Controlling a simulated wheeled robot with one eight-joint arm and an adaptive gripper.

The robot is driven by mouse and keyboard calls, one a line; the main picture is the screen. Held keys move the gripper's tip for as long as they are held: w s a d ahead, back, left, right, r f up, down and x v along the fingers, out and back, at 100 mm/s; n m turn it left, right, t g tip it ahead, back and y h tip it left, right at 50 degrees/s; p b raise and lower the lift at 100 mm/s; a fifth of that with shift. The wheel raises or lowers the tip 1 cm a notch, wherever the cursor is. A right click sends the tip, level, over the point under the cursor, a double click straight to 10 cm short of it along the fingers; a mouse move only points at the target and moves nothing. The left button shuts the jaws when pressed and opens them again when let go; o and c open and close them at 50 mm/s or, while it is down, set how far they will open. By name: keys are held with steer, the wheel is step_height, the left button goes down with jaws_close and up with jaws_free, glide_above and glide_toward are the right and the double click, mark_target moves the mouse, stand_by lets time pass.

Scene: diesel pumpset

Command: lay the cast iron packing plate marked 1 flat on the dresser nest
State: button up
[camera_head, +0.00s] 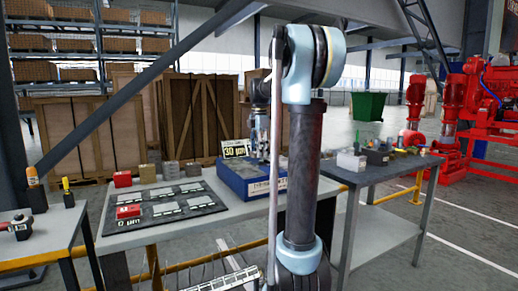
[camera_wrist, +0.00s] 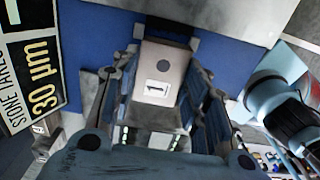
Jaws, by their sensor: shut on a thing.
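My gripper (camera_wrist: 161,82) is shut on a pale grey block-like plate (camera_wrist: 172,52), the packing plate. It has a dark round spot and a small white label with a dark mark that I cannot read for sure. The fingers lie along its left and right sides. Behind it in the wrist view is the blue top of the dresser (camera_wrist: 103,20). In the head view the dresser is a blue box (camera_head: 234,185) on the table, and my gripper (camera_head: 261,150) points down over it. My arm hides its right part. The nest and any gap under the plate are not clear.
A sign reading 30 µm (camera_head: 237,149) stands at the dresser's back. Left of it is a dark mat (camera_head: 160,203) with pale marked places and a red block (camera_head: 129,212). Several blocks stand behind the mat. The right table (camera_head: 372,174) carries small parts.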

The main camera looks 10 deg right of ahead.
steer(key=shift+f, duration=1.2)
steer(key=shift+s+f, duration=0.1)
steer(key=shift+f, duration=0.2)
stand_by(0.5)
steer(key=o, duration=1.5)
steer(key=shift+f, duration=0.1)
step_height(320, 180, up, 12)
steer(key=shift+r, duration=3)
